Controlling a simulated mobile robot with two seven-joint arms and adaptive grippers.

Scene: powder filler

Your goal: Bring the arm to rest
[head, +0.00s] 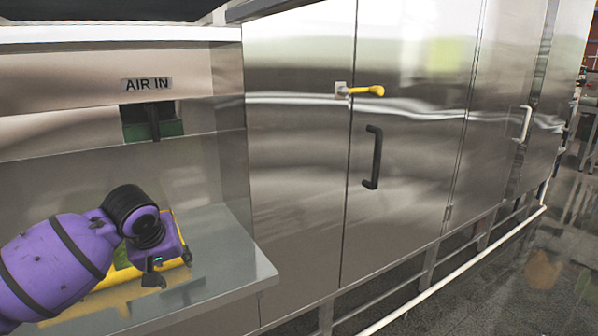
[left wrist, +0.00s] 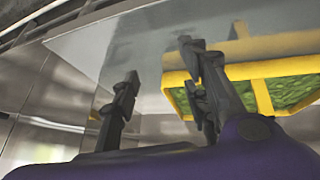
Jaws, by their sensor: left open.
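My left arm comes in from the left in the head view. My left gripper (head: 170,268) is over the steel ledge (head: 225,262), with its fingers apart. The left wrist view shows the two dark fingers of the left gripper (left wrist: 160,62) spread, with nothing between them. A yellow-framed box with green filling (left wrist: 265,70) is close beside the right finger in that view; I cannot tell whether they touch. In the head view the yellow-framed box (head: 95,303) lies on the ledge, partly hidden behind my purple arm. My right gripper is in neither view.
A steel panel above the ledge has an "AIR IN" label (head: 146,84) over a dark slot (head: 152,122). To the right is a steel cabinet door with a yellow latch (head: 362,91) and black handle (head: 373,157). A white rail (head: 450,268) runs low along the cabinet; open floor lies beyond.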

